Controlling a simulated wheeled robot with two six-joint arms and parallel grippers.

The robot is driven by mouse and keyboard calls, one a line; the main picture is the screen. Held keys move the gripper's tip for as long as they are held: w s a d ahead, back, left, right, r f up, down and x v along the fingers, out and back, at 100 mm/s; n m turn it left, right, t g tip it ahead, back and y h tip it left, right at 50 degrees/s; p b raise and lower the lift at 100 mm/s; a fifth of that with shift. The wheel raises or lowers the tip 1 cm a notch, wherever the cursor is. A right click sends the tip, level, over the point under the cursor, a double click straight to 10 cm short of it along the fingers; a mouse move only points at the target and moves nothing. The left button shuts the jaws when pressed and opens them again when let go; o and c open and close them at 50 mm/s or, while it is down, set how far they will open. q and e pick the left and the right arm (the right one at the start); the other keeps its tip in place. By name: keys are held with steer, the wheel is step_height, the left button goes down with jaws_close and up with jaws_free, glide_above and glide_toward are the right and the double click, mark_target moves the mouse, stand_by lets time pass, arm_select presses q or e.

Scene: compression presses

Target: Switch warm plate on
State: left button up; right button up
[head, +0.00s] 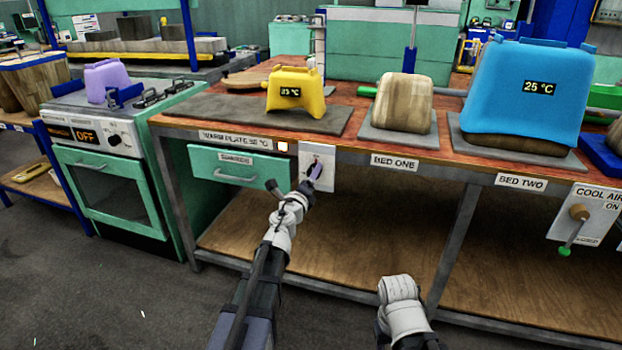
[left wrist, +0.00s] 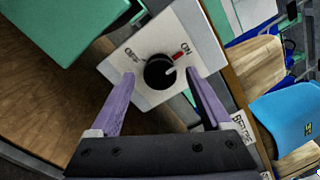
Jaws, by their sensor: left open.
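The warm plate switch is a black round knob (left wrist: 158,72) on a white panel (head: 318,180) with OFF and ON marks, set in the bench front. A small light (head: 283,146) beside the label glows.
A yellow bag-shaped thing (head: 295,78) reading about 25 °C stands at the warm plate's right. A tan block (head: 403,103) and a blue one (head: 500,110) stand on beds to the right. A green drawer (head: 236,166) and oven (head: 110,185) lie left.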

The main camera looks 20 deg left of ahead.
arm_select(q)
steer(key=s, duration=0.7)
steer(key=shift+s+a, duration=0.15)
steer(key=shift+s, duration=0.25)
